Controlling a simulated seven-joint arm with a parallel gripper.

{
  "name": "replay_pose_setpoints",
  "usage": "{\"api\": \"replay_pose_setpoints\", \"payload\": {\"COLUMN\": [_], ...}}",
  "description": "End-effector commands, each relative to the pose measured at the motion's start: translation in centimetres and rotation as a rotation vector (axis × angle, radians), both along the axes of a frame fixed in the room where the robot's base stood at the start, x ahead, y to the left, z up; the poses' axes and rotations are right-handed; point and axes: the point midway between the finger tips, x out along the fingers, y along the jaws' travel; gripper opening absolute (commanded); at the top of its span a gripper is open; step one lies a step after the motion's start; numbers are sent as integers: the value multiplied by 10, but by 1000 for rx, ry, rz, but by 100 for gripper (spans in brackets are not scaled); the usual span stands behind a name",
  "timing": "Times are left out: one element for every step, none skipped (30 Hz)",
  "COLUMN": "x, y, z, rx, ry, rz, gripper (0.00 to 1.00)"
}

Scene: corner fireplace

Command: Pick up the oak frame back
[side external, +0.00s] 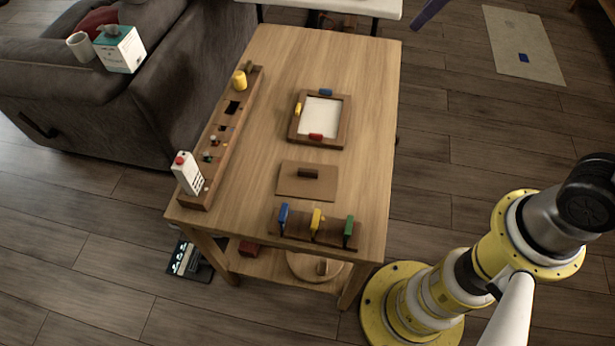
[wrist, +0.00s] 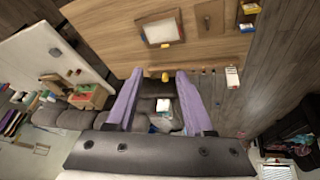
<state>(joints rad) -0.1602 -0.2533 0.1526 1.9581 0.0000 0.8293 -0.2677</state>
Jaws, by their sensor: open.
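The frame back (side external: 290,188) appears to be the flat brown panel with a dark bar handle, lying on the wooden table. It also shows at the top of the wrist view (wrist: 210,18). A wooden frame (side external: 343,134) with a white inner panel and coloured pieces on its sides lies just behind it, and is also in the wrist view (wrist: 145,30). My gripper (wrist: 159,72) has two purple fingers spread wide with nothing held between them. The fingers are apart from the frame back, which is up and to the right in the wrist view.
A long wooden tray (side external: 226,150) along the table's left edge holds a yellow cup (side external: 239,80), a white carton (side external: 188,173) and small items. A rack (side external: 330,238) with blue, yellow and green clamps stands at the front. A grey sofa (side external: 150,110) is left of the table.

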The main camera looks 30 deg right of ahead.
Motion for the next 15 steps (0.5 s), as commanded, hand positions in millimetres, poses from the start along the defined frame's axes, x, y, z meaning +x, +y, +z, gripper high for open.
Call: {"api": "replay_pose_setpoints", "payload": {"x": [19, 30, 43, 52, 60, 70, 77, 83, 90, 94, 97, 99, 101, 100, 99], "y": [14, 22, 33, 41, 50, 62, 71, 80, 92, 102, 111, 122, 130, 137, 145], "z": [-13, -20, -31, -40, -49, -64, -75, -87, -105, -118, -132, -150, -163, -176, -193], "rx": [-12, -18, -27, -33, -41, -50, -57, -64, -73, -81, -88, -98, -105, -112, -121], "ry": [33, 47, 68, 84, 100, 124, 141, 160, 186, 205, 225, 253, 271, 291, 316], "rz": [41, 64, 95, 117, 140, 169, 191, 212, 239, 260, 278, 302, 317, 330, 347], "gripper": [52, 52, 52, 52, 52, 52, 52, 52, 52, 52, 52, 52, 52, 52, 52]}}
